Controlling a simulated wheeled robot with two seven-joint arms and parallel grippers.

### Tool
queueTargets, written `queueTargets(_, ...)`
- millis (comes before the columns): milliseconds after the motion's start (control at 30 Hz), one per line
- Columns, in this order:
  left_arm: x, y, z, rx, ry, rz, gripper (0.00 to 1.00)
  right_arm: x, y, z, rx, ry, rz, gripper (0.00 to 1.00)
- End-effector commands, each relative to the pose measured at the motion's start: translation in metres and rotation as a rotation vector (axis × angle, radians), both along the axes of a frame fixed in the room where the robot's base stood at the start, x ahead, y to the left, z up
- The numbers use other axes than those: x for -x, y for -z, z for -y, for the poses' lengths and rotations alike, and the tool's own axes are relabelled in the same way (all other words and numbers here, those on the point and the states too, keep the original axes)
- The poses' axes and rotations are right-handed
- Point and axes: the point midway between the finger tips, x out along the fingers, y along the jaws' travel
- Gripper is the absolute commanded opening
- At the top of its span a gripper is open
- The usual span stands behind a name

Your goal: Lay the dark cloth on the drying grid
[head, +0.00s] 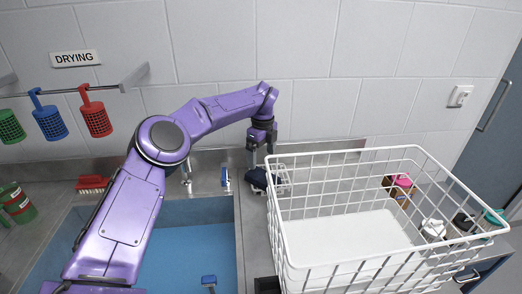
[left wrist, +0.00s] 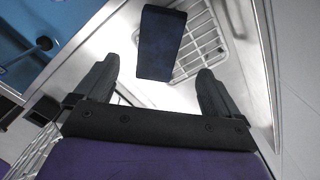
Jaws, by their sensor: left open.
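The dark navy cloth (head: 257,179) is a small folded strip beside the sink, below my left gripper. In the left wrist view the cloth (left wrist: 160,44) covers the left part of a white wire grid (left wrist: 202,45); whether all of it rests on the grid I cannot tell. The grid also shows behind the large basket in the head view (head: 282,181). My left gripper (head: 262,149) is open and empty. In the left wrist view its two fingers (left wrist: 158,88) are spread apart, with the cloth beyond their tips. My right gripper is not in view.
A large white wire basket (head: 345,268) stands to the right of the grid. The sink (head: 185,240) with a blue bottom is to the left. A tap (head: 186,172) and a blue brush (head: 225,178) are near the grid. Coloured holders (head: 94,120) hang from a wall rail.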

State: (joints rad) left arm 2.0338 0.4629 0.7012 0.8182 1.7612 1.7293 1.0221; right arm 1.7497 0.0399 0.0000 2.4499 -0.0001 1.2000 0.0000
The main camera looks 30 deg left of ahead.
Motion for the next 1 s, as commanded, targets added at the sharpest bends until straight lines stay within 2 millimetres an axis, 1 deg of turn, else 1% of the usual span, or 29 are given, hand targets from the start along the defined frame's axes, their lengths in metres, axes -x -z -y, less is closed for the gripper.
queueTargets(33,0.0,-0.009,0.001,-0.001,-0.001,0.003,0.97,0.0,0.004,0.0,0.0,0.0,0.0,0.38)
queueTargets(100,0.0,-0.023,0.001,-0.001,-0.001,0.002,0.97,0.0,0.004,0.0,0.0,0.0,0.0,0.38)
queueTargets(200,0.0,-0.036,0.001,0.0,-0.001,0.0,0.97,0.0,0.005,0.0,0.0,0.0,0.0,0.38)
queueTargets(300,0.0,-0.041,0.001,0.0,0.001,0.0,0.97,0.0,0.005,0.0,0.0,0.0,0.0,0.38)
queueTargets(1000,0.0,-0.041,0.001,0.001,0.0,-0.001,0.97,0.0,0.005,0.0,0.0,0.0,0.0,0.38)
